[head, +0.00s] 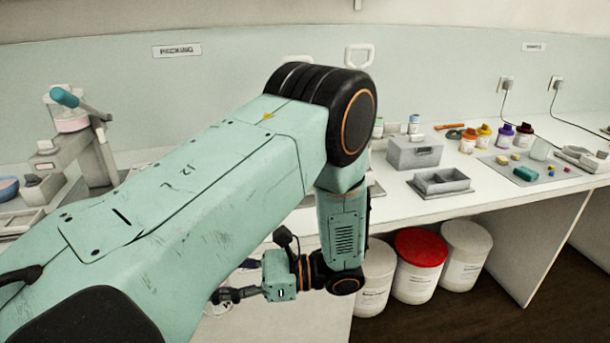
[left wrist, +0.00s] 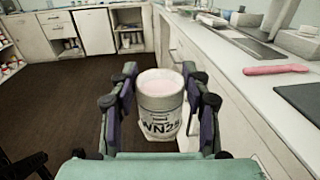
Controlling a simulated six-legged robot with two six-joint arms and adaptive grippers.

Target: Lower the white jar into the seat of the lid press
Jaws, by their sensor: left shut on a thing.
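My left gripper (left wrist: 160,95) is shut on the white jar (left wrist: 160,92), with one dark finger on each side. The jar has a dark-lettered label, and its open top shows pale pink contents. It looks roughly upright, in front of the white cabinets and over the floor side of the counter edge. In the head view my left gripper (head: 225,296) is small and low, partly behind my wrist, and the jar is mostly hidden there. A grey stand with a teal handle (head: 65,97) at the far left may be the lid press; its seat is not clearly visible. My right gripper is not in view.
Tubs, one with a red lid (head: 420,250), stand below. My left arm hides the counter's middle. A pink tool (left wrist: 277,70) lies on the counter.

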